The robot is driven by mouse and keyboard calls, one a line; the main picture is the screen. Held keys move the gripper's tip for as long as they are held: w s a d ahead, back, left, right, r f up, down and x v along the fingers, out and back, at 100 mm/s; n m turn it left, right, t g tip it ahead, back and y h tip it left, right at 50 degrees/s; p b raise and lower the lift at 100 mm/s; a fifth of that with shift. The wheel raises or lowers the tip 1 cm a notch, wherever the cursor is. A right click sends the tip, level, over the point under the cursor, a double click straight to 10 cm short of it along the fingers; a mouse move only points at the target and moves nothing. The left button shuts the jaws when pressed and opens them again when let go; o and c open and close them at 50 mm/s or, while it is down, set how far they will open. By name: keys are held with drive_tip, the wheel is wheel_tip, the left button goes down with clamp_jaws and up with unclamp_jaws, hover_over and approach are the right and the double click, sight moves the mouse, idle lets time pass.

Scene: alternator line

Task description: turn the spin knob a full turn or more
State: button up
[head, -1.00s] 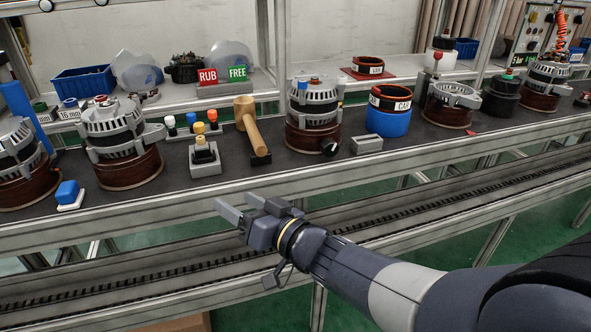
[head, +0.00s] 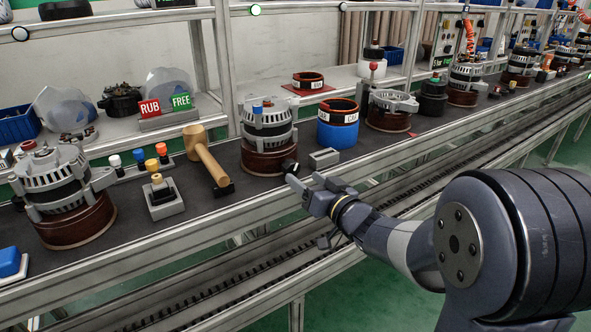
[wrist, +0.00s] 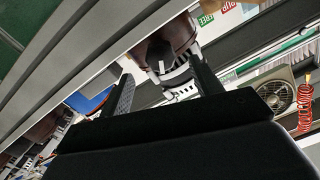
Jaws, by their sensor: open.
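The spin knob (head: 290,166) is a small black knob at the front right of the brown round base under an alternator (head: 268,122) with a blue piece on top. It also shows in the wrist view (wrist: 159,50), dark, with a light mark, ahead and between the two fingers. My gripper (head: 309,181) is open and empty, just in front of the bench edge, close to the knob but apart from it. In the wrist view its fingers (wrist: 163,82) stand wide apart, with the alternator's housing beyond them.
A grey block (head: 324,158) sits right of the knob, near my fingers. A blue-based ring holder (head: 338,133) stands behind it. A wooden mallet (head: 205,155) lies left of the alternator. The bench's metal front rail (head: 235,212) runs below my gripper.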

sight(294, 171)
drive_tip(key=b+x, duration=0.1)
drive_tip(key=x, duration=0.6)
drive_tip(key=shift+s, duration=0.1)
drive_tip(key=shift+c, duration=0.4)
drive_tip(key=c, duration=0.9)
